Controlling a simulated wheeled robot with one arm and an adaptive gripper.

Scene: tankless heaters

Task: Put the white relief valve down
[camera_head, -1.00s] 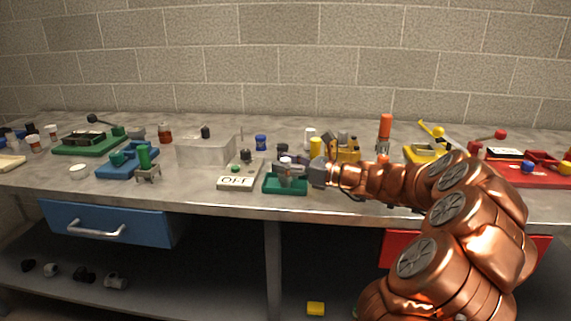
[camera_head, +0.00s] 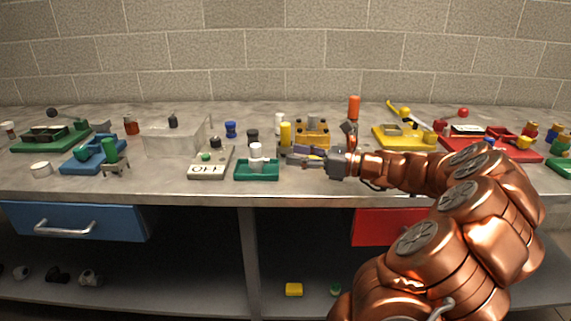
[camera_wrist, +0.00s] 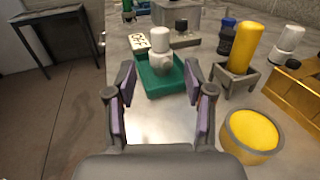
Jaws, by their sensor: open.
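The white relief valve (camera_head: 256,154) stands upright in a small green tray (camera_head: 257,176) near the front edge of the bench. The wrist view shows the valve (camera_wrist: 160,52) ahead of my fingers, standing in the green tray (camera_wrist: 158,88). My gripper (camera_head: 290,158) is just right of the tray, pointing left toward it. In the wrist view its two fingers (camera_wrist: 160,115) are spread apart with nothing between them, and the valve is clear of both.
A yellow cylinder (camera_head: 285,134) in a grey holder stands close behind my gripper. The OFF box (camera_head: 207,163) is left of the tray. A yellow round part (camera_wrist: 251,133) lies near my right finger. A blue drawer (camera_head: 75,221) is below the bench.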

